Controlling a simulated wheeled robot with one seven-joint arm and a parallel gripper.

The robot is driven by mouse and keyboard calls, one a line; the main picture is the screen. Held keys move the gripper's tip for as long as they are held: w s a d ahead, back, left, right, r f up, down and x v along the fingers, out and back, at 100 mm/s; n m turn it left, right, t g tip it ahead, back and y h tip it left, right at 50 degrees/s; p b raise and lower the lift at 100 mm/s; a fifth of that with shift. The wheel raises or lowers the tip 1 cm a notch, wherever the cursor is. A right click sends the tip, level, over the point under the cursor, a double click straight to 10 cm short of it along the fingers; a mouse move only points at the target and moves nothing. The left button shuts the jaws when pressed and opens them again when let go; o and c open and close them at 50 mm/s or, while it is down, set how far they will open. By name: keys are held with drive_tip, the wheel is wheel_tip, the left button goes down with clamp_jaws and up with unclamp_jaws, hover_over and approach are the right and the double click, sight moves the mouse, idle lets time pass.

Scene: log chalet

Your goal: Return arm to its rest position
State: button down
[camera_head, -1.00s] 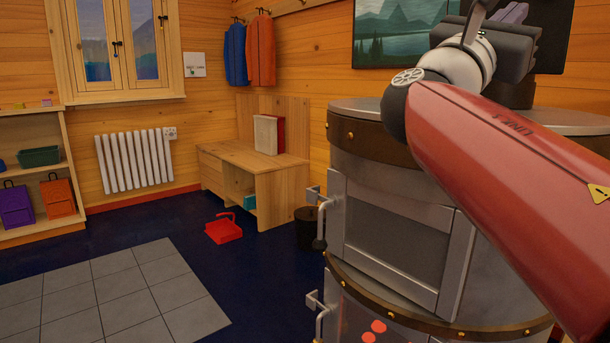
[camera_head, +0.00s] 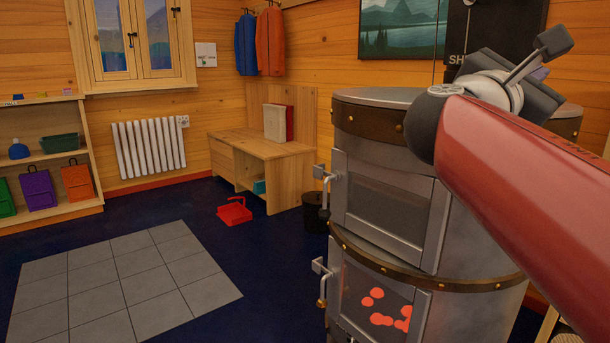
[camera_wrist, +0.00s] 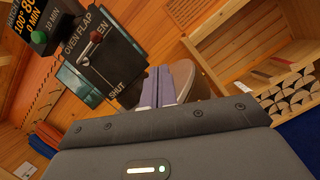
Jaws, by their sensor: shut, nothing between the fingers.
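My red arm reaches in from the right of the head view, in front of the metal stove (camera_head: 390,215). My gripper is mostly hidden behind the dark wrist parts there. In the wrist view my gripper (camera_wrist: 158,72) shows as two purple-grey fingers side by side, shut and empty. Beyond them, to the left, is a dark oven flap panel (camera_wrist: 104,58) marked OPEN and SHUT, with a red-knobbed lever. The fingers look apart from it.
The stove's lower door shows a red glow. A wooden bench (camera_head: 262,160) with a red dustpan (camera_head: 234,214) before it stands left of the stove. A shelf (camera_head: 50,218) stands at far left. Grey floor tiles (camera_head: 120,285) are clear.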

drive_tip(key=s+a+f+m+g+y+p, duration=0.1)
drive_tip(key=s+f+m+y, duration=0.15)
drive_tip(key=f, duration=0.55)
drive_tip(key=s+a+f+m+g+y+p, duration=0.15)
drive_tip(key=f+m+y, duration=0.25)
drive_tip(key=f, duration=0.4)
drive_tip(key=s+a+f+m+g+y, duration=0.1)
drive_tip(key=s+f+m+y, duration=0.2)
drive_tip(key=f, duration=0.5)
drive_tip(key=s+a+f+m+g+y+p, duration=0.1)
drive_tip(key=s+a+f+m+y, duration=0.2)
drive_tip(key=f, duration=0.4)
drive_tip(key=s+a+f+m+g+y+p, duration=0.1)
drive_tip(key=s+a+f+m+y, duration=0.3)
drive_tip(key=a, duration=0.4)
wheel_tip(320, 180, down, 3)
drive_tip(key=shift+s+r+m+y, duration=0.2)
drive_tip(key=shift+m+y, duration=0.35)
drive_tip(key=shift+m, duration=0.4)
